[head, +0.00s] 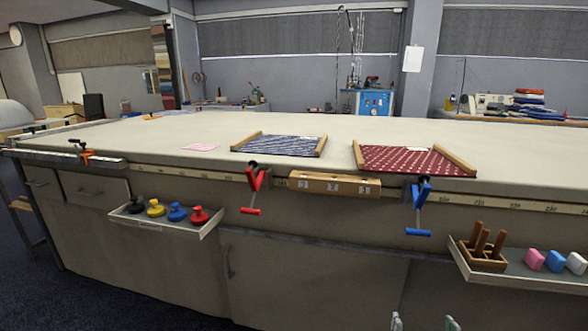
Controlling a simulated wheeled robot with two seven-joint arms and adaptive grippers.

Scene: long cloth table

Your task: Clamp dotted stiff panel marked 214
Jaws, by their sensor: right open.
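A red panel with white dots (412,160) lies on the table near its front edge, with wooden strips along its left and right sides. A small pale tag shows at its back edge; its number is too small to read. A blue clamp (419,205) hangs on the table's front edge below this panel. A red clamp (253,189) hangs further left, below a blue patterned panel (280,145). My right gripper (423,323) shows only as two pale fingertips at the bottom edge, apart and empty, well below the blue clamp. My left gripper is out of view.
A wooden block with small labels (335,184) sits on the front edge between the clamps. A left tray (160,226) holds several coloured knobs. A right tray (525,276) holds wooden pegs and coloured blocks. An orange clamp (83,153) is far left. The table's back is clear.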

